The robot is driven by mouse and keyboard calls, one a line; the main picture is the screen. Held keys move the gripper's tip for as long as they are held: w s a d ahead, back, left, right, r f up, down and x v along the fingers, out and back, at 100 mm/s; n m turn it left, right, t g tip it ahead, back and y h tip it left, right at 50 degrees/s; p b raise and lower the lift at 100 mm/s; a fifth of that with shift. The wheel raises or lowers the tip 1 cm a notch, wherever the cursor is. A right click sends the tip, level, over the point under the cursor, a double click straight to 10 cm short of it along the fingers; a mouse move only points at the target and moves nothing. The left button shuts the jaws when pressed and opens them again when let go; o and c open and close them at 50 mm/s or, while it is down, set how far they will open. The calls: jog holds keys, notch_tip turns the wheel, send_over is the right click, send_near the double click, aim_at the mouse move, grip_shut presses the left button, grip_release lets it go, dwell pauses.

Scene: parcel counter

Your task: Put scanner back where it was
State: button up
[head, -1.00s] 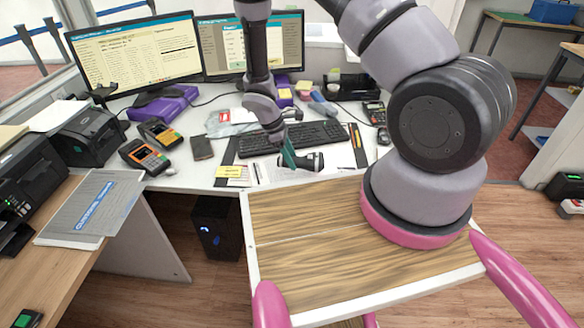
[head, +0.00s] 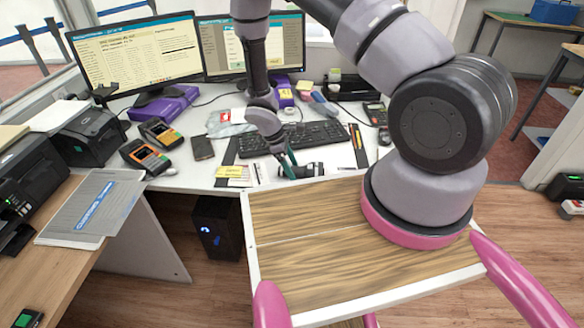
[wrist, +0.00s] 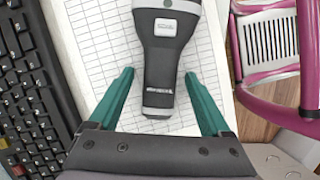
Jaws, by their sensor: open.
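The scanner (wrist: 172,55) is dark grey with a lighter button. In the wrist view it lies over a printed grid sheet (wrist: 95,55), its handle end toward my gripper (wrist: 160,76). My gripper's teal fingers are spread, one on each side of the handle, with gaps visible. In the head view the scanner (head: 303,170) is near the counter's front edge, in front of the keyboard, with my gripper (head: 290,164) at its left part. The scanner's far end is cut off in the wrist view.
The keyboard (head: 318,133) is just behind the scanner. Yellow notes (head: 232,172) lie to the left, and a ruler with pens (head: 357,145) lies to the right. Card terminals (head: 145,157) and two monitors (head: 140,52) stand farther left and back. A wooden-topped tray (head: 300,215) is in front.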

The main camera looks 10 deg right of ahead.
jog(key=v, duration=1.2)
jog(key=d+r+m+t+y, duration=0.1)
jog(key=d+r+m, duration=0.15)
jog(key=r, duration=0.65)
jog(key=d+r+m+t+y, duration=0.1)
jog(key=d+r+m, duration=0.15)
jog(key=r, duration=0.65)
jog(key=d+r+m+t+y, duration=0.15)
jog(key=r+m, duration=0.25)
jog(key=r, duration=0.5)
jog(key=s+d+r+m+t+y, duration=0.1)
jog(key=s+d+r+m+t, duration=0.1)
jog(key=s+r, duration=0.6)
jog(key=s+d+r+m+t+y, duration=0.2)
jog(key=s+d+r+m+t, duration=0.1)
jog(key=s+r+m, duration=0.4)
notch_tip(320, 180, up, 4)
jog(key=shift+s+d+f+m, duration=0.15)
jog(key=shift+s+d+m, duration=0.15)
jog(key=shift+s+d, duration=0.45)
